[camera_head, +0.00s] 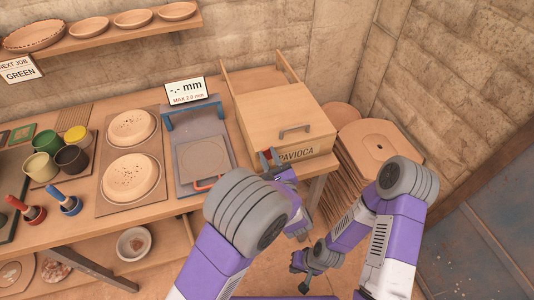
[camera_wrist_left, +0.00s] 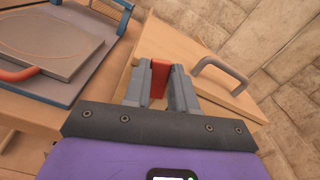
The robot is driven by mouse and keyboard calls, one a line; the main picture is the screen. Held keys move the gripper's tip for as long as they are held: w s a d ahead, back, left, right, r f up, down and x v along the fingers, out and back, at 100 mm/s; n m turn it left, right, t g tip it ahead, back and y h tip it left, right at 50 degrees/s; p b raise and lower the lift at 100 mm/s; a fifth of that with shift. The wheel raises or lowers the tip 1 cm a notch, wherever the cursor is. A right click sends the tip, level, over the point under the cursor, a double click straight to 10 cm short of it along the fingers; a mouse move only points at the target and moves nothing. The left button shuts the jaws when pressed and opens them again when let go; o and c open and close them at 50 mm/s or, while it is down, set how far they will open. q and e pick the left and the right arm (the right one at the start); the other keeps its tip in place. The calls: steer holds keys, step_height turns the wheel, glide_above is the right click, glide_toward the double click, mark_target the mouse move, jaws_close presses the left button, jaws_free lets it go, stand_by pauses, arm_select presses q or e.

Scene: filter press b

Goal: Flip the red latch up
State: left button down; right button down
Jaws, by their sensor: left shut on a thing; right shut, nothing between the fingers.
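The red latch (camera_head: 267,156) is at the front left of the wooden box labelled "PAVIOCA" (camera_head: 288,112). My left gripper (camera_head: 272,163) is at the latch, its forearm partly covering the area below. In the left wrist view the red latch (camera_wrist_left: 159,78) stands between the two grey fingers of my left gripper (camera_wrist_left: 157,82), which are shut on it. Much of the latch is hidden by the fingers, so its exact tilt is hard to tell. My right gripper (camera_head: 299,262) is low in front of the table, shut and empty, away from the box.
The box has a grey handle (camera_head: 295,129). Left of it is the press with a blue frame and red handle (camera_head: 207,184), below a small display (camera_head: 186,91).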

arm_select(q)
steer(key=shift+w+d+m+p, duration=0.1)
steer(key=shift+d+m+p, duration=0.15)
steer(key=shift+m+p, duration=0.55)
steer(key=shift+w+d+m+p, duration=0.1)
steer(key=shift+d+m+p, duration=0.25)
steer(key=shift+m, duration=0.65)
steer(key=shift+a, duration=0.1)
steer(key=c, duration=0.9)
jaws_free()
steer(key=shift+s, duration=0.1)
steer(key=p+v, duration=0.1)
steer(key=v, duration=0.6)
steer(key=shift+s+r, duration=0.1)
steer(key=shift+s, duration=0.15)
